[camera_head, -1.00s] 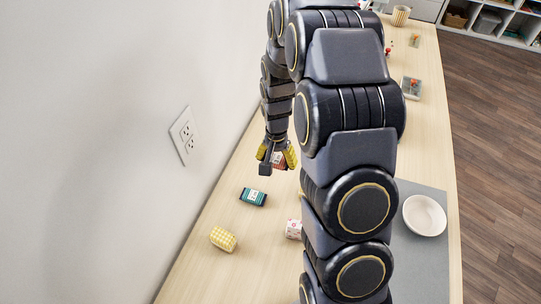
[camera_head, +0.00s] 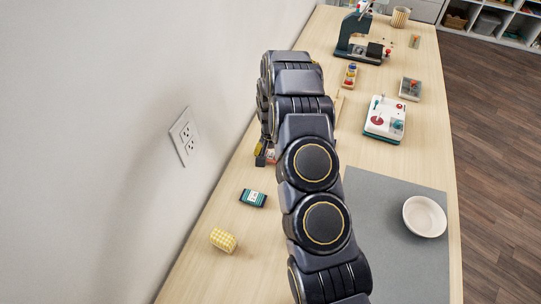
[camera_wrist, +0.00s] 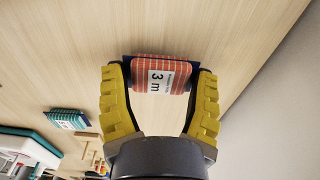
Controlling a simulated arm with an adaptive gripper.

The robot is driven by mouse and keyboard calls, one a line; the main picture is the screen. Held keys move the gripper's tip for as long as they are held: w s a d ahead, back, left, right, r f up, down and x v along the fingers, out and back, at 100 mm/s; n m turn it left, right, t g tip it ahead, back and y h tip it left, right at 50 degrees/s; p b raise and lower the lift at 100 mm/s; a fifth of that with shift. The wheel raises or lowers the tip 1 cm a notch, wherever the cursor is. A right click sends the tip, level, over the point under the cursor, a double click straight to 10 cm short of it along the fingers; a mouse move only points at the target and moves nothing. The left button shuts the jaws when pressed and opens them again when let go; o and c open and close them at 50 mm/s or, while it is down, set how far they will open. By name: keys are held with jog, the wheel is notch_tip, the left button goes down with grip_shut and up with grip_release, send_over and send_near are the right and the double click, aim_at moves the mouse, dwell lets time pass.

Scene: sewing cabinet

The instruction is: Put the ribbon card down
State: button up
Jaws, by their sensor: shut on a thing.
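The ribbon card, a dark blue card wrapped in coral striped ribbon with a "3 m" label (camera_wrist: 158,82), sits between the yellow fingers of my gripper (camera_wrist: 160,74) in the wrist view. The fingers are shut on its two sides. Pale wood lies beyond it; I cannot tell whether the card touches the table. In the head view my gripper (camera_head: 265,156) is by the wall side of the table, mostly behind my arm. Only a small reddish bit of the card shows there.
A teal ribbon card (camera_head: 252,198) and a yellow checked roll (camera_head: 223,240) lie nearer on the wood. A grey mat (camera_head: 375,210) with a white bowl (camera_head: 425,216) is at right. A white device (camera_head: 385,118) and a dark sewing machine (camera_head: 361,38) stand farther back.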

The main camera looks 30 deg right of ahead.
jog(key=shift+f, duration=0.35)
jog(key=shift+f, duration=0.15)
jog(key=o, duration=0.8)
jog(key=shift+c, duration=0.2)
